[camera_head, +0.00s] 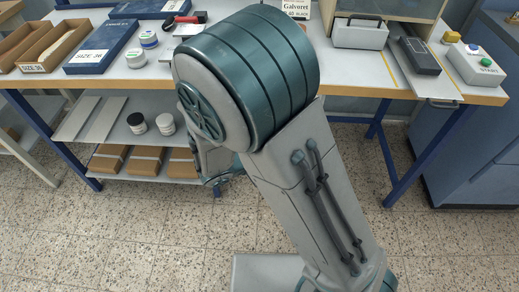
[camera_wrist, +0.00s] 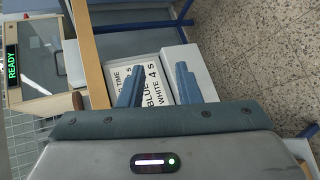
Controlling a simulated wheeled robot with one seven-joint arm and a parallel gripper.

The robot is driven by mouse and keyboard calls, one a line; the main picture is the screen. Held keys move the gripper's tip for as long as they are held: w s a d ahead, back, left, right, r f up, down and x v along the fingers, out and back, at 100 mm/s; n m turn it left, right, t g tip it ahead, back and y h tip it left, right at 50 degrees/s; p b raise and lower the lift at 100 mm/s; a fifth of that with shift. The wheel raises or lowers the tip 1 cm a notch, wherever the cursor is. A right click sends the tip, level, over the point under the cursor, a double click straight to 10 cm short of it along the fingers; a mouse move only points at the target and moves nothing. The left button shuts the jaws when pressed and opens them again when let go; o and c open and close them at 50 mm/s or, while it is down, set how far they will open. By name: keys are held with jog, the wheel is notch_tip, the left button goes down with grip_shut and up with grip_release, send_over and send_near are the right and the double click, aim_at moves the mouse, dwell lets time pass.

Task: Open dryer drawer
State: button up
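My gripper (camera_wrist: 159,66) is open in the wrist view, its two blue fingers apart with no object held between them. Behind the fingers is a white card (camera_wrist: 150,92) with black print, including "BLUE" and "WHITE 4 s". A pale panel (camera_wrist: 190,62) lies beside it. A unit with a green "READY" display (camera_wrist: 12,63) and a dark window is at the left. A brown knob (camera_wrist: 78,101) shows near its edge. I cannot clearly tell which surface is the dryer drawer. In the head view my arm hides the gripper's fingers.
A blue cabinet (camera_head: 470,135) stands at right. Speckled floor (camera_head: 120,235) is open in front.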

jog(key=w+a+f+n+t+y+b, duration=0.1)
jog(key=a+f+n+t+y+b, duration=0.35)
jog(key=a+f+t, duration=0.4)
jog(key=w+d+f+g, duration=0.1)
jog(key=w, duration=0.5)
jog(key=w+d+f+g, duration=0.1)
jog(key=w+f, duration=0.1)
jog(key=w, duration=0.4)
jog(key=shift+d+n+h, duration=0.35)
jog(key=shift+d, duration=0.05)
jog(key=shift+f, duration=0.1)
jog(key=shift+c, duration=0.3)
grip_shut()
